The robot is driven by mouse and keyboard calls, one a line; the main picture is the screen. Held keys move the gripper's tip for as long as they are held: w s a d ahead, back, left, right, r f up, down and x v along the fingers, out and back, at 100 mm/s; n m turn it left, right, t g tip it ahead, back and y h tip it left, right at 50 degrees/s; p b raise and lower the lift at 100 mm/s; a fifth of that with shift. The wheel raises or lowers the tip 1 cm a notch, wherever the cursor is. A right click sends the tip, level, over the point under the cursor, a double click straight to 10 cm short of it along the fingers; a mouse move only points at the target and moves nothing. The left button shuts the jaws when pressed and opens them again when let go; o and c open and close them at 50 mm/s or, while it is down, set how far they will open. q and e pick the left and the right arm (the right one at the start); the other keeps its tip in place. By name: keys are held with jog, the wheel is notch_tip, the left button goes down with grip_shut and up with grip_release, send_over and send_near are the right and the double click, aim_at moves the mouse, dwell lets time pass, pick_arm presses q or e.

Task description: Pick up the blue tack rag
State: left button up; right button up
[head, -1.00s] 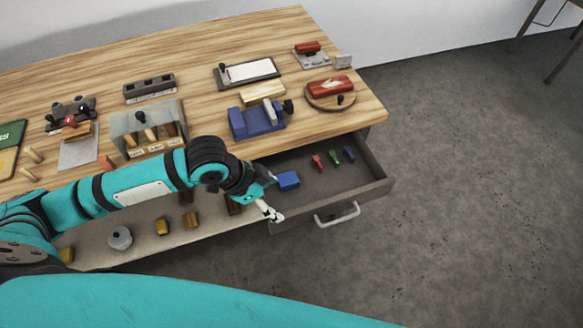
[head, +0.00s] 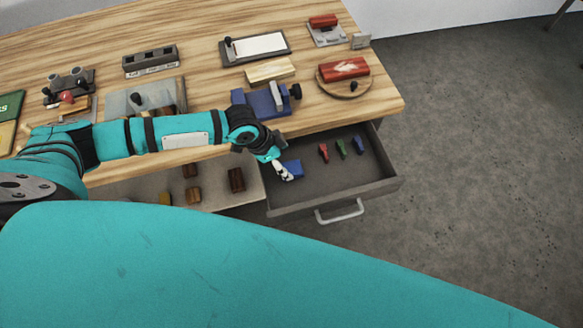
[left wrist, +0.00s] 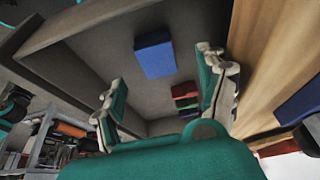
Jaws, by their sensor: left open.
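The blue tack rag (head: 295,168) is a small folded blue block at the left end of the open drawer's floor. In the left wrist view the rag (left wrist: 155,56) lies ahead of the fingers and a little above the line between them, with nothing touching it there. My left gripper (head: 283,171) reaches the drawer's left side, and its white fingertips overlap the rag's left edge in the head view. In the left wrist view this gripper (left wrist: 160,82) has its two fingers spread wide with nothing between them. My right gripper is not in view.
The open grey drawer (head: 385,187) has raised walls and a front handle (head: 340,212). Small red (head: 323,152), green (head: 341,148) and blue (head: 360,145) pieces lie to the right of the rag. The wooden worktop (head: 385,105) overhangs the drawer's back, with a blue vise (head: 262,103) near its edge.

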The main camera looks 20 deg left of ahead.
aim_at(290, 168)
pick_arm(q)
jog(key=shift+d+f, duration=0.1)
jog(key=shift+f, duration=0.3)
jog(key=p+x, duration=0.1)
jog(key=x, duration=0.3)
jog(key=shift+d+f, duration=0.2)
jog(key=shift+f, duration=0.15)
jog(key=shift+c, duration=0.7)
jog(key=c, duration=0.9)
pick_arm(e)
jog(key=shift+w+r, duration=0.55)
